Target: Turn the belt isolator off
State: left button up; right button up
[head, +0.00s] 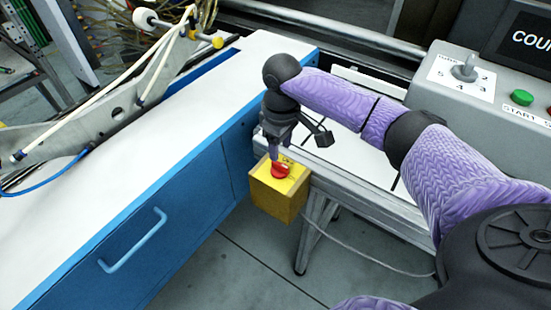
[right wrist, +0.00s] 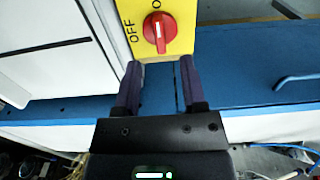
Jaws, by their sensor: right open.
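The belt isolator (head: 277,202) is a yellow box on the frame beside the blue cabinet. Its red rotary knob (head: 281,171) is on the yellow top face. In the right wrist view the red knob (right wrist: 160,33) has a white mark lined up with the picture's vertical, towards a cut-off label at the top edge. The word OFF is at the knob's left. My right gripper (head: 275,150) is just above the box in the head view. In the right wrist view its open, empty fingers (right wrist: 159,75) are below the knob, apart from it. My left gripper is out of view.
A blue cabinet (head: 160,215) with a white top stands left of the isolator. A grey control panel (head: 480,95) with a selector and green button is at the right. A cable runs over the floor from the frame's leg.

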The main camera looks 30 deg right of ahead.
aim_at(280, 164)
notch_tip(280, 164, down, 6)
jog(key=shift+r+b, duration=0.25)
jog(key=shift+b, duration=0.65)
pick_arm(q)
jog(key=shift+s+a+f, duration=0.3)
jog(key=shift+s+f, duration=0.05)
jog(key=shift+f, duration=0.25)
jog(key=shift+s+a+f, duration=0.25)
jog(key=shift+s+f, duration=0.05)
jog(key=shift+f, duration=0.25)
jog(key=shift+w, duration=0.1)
pick_arm(e)
jog(key=shift+c, duration=0.4)
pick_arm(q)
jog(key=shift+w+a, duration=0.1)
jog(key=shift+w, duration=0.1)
pick_arm(e)
grip_shut()
